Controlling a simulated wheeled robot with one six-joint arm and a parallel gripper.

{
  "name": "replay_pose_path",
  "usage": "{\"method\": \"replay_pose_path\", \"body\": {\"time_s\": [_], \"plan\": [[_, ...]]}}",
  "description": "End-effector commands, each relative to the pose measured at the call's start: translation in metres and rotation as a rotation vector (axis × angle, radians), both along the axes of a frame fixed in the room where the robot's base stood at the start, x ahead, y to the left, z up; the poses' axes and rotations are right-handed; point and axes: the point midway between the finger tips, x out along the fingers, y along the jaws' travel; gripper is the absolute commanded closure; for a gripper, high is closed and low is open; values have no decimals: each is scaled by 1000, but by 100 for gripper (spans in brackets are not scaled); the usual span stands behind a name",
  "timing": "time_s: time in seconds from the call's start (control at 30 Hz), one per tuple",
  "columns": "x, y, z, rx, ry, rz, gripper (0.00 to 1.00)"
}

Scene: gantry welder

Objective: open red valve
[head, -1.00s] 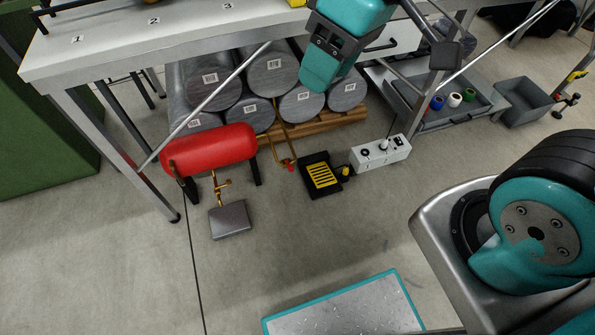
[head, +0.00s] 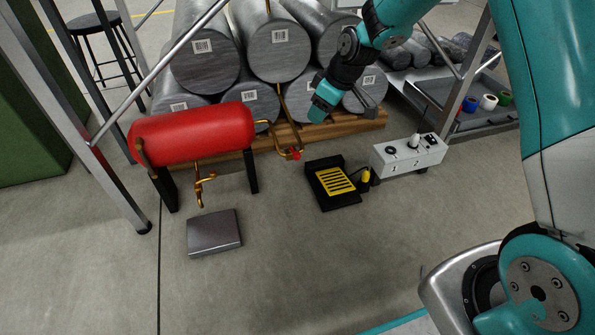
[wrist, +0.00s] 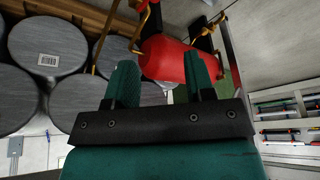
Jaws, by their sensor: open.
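The red valve (head: 295,154) is a small red handle on a brass pipe that runs from the right end of the red tank (head: 190,136), low by the floor. My gripper (head: 319,113) is above and slightly right of the valve, apart from it, in front of the stacked metal cylinders. In the wrist view my gripper (wrist: 160,64) has its two teal fingers spread with nothing between them. The red tank (wrist: 165,57) shows beyond the fingers there, with brass pipe at the top. I cannot make out the valve handle clearly in the wrist view.
Large grey cylinders (head: 278,52) lie on a wooden pallet (head: 335,128) behind the valve. A black-and-yellow pedal (head: 335,181) and a white control box (head: 408,156) stand to its right. A grey metal block (head: 214,232) lies in front. The floor nearer me is clear.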

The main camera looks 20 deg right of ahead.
Motion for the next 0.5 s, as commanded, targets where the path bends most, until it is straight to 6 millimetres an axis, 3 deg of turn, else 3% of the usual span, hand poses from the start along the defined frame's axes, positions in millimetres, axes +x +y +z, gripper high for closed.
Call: {"method": "replay_pose_path", "body": {"time_s": [0.03, 0.27, 0.5], "plan": [[3, -3, -14, -2, -4, 0, 51], [11, 0, -37, -7, -9, 4, 51], [24, 14, -87, -7, -6, 6, 51]]}}
